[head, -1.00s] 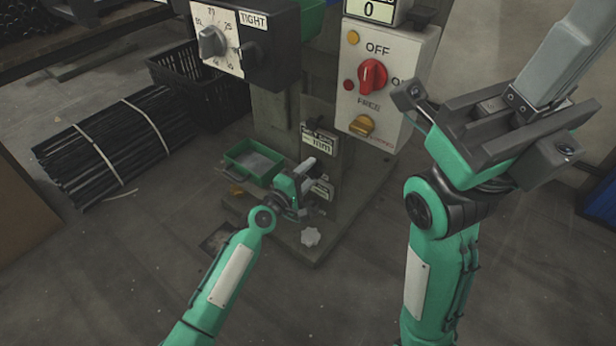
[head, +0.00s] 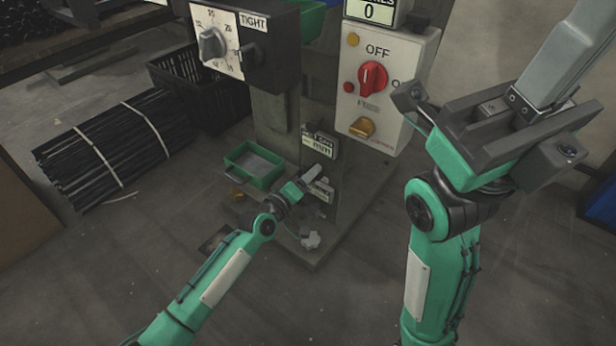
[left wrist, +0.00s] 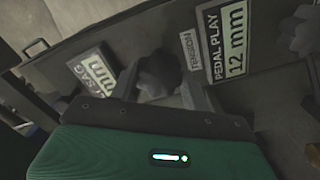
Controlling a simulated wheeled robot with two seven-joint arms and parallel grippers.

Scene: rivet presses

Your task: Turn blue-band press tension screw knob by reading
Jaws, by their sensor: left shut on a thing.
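The press (head: 275,120) stands ahead in the head view. My left gripper (head: 302,186) is low at its front, by small label plates. In the left wrist view a dark lobed knob (left wrist: 160,72) sits between my left gripper's fingers (left wrist: 165,88), and the gripper is shut on it. A small plate reading TENSION (left wrist: 189,52) is just right of this knob. The fingers hide part of the knob. No blue band can be made out. My right gripper (head: 480,125) is raised at the right, clear of the press; its jaw gap is unclear.
A PEDAL PLAY 12 mm plate (left wrist: 228,65) and a grey knob (left wrist: 297,35) lie further right. A dial marked TIGHT (head: 212,42) and a switch box (head: 385,85) are above. A green tray (head: 252,162) and a white star-shaped piece (head: 310,240) are low down. Bundled dark rods (head: 105,150) lie left.

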